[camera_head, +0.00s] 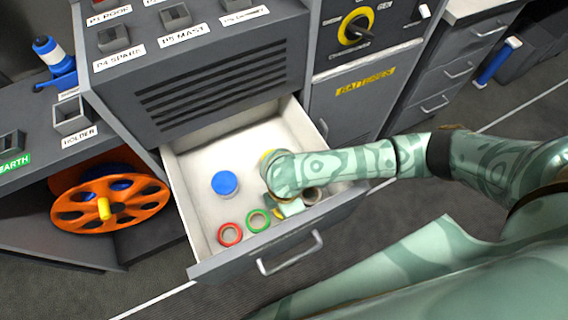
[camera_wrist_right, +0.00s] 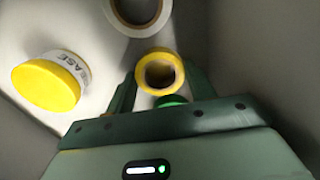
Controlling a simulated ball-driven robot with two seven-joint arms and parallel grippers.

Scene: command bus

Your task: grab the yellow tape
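The yellow tape (camera_wrist_right: 160,54) is a small ring in the open drawer (camera_head: 195,214). In the right wrist view it lies between the fingertips of my right gripper (camera_wrist_right: 158,82), with narrow gaps at both sides. The right gripper is open and reaches down into the drawer from the right. In the head view my right arm covers most of the tape. The left gripper is not in view.
The drawer also holds a blue-lidded can (camera_head: 224,183), a yellow-lidded can (camera_wrist_right: 48,86), a red tape (camera_head: 230,235), a green tape (camera_head: 258,220) and a white-grey tape (camera_wrist_right: 137,24). The drawer front with its handle (camera_head: 290,253) stands close below my wrist. An orange reel (camera_head: 85,212) is at left.

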